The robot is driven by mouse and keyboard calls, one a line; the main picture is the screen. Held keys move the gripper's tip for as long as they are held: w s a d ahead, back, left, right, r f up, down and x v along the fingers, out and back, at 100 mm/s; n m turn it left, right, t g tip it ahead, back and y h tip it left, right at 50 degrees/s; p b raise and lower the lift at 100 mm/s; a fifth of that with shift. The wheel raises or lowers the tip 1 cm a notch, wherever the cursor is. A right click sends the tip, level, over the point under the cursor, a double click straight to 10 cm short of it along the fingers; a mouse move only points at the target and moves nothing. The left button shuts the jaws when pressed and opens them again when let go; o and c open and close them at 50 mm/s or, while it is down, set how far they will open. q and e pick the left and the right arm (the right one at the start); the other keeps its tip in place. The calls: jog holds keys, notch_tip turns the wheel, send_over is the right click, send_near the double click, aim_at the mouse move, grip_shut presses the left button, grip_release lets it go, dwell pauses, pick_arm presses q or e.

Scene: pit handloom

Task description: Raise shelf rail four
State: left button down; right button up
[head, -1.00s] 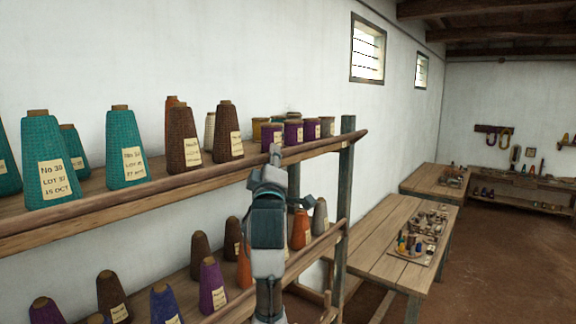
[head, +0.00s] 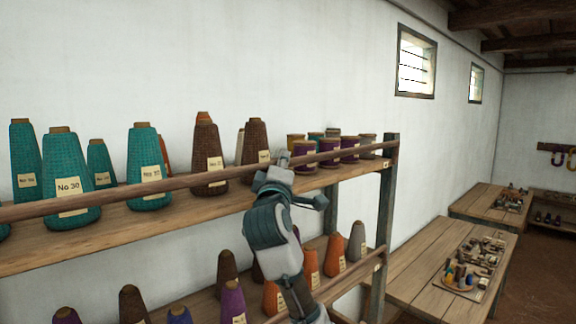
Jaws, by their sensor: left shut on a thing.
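The upper shelf's wooden rail (head: 130,191) runs across the front of the yarn cones, from the left edge to the post (head: 387,180). It stands above the shelf board (head: 150,229), with a gap between them, and slants up toward the right in the picture. My left gripper (head: 284,160) is shut on the rail near its right part, the arm reaching up from below in front of the shelf. The fingers' far side is hidden. The lower rail (head: 374,268) is partly hidden by my arm. My right gripper is out of view.
Teal cones (head: 145,170), brown cones (head: 208,158) and purple spools (head: 329,149) stand on the upper shelf behind the rail. More cones (head: 335,255) stand on the lower shelf. A workbench (head: 425,265) with small items is to the right; brown floor lies beyond.

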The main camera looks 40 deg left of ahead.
pick_arm(q)
jog(key=shift+a+f, duration=0.1)
jog(key=shift+a, duration=0.25)
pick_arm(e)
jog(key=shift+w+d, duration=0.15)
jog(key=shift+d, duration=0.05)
pick_arm(q)
jog(key=shift+w+f, duration=0.1)
jog(key=shift+f, duration=0.05)
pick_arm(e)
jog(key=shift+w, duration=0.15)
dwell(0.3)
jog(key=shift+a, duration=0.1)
pick_arm(q)
jog(key=c, duration=1)
grip_release()
jog(key=shift+a, duration=0.15)
jog(key=shift+w+a, duration=0.1)
jog(key=shift+a, duration=0.1)
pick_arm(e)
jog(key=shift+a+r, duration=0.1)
pick_arm(q)
jog(key=shift+a, duration=0.1)
jog(key=v, duration=1.2)
jog(key=shift+w+f, duration=0.15)
